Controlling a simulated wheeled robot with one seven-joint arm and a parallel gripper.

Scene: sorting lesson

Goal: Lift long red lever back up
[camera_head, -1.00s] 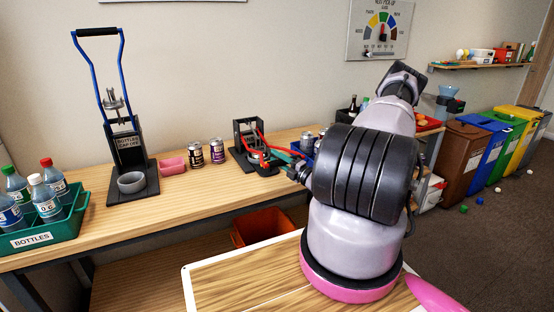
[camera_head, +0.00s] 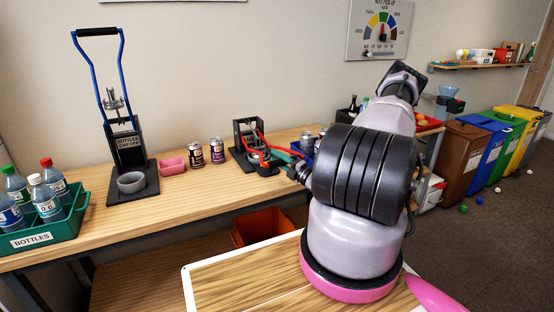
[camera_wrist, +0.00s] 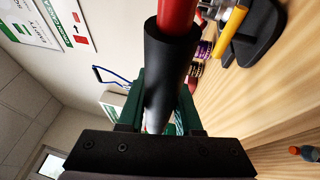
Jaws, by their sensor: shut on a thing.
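The long red lever (camera_head: 267,145) belongs to the small black press (camera_head: 246,141) on the bench and slants down to the right toward my gripper (camera_head: 289,158). In the wrist view the red lever (camera_wrist: 177,12) ends in a black sleeve grip (camera_wrist: 168,75). That grip lies between the green fingers of my gripper (camera_wrist: 161,115), which is shut on it. My arm hides part of the bench right of the press.
Two cans (camera_head: 206,152) and a pink tray (camera_head: 172,166) stand left of the press. A tall bottle press (camera_head: 130,160) with a blue handle and a green bottle crate (camera_head: 45,233) are farther left. An orange bin (camera_head: 262,227) is below the bench.

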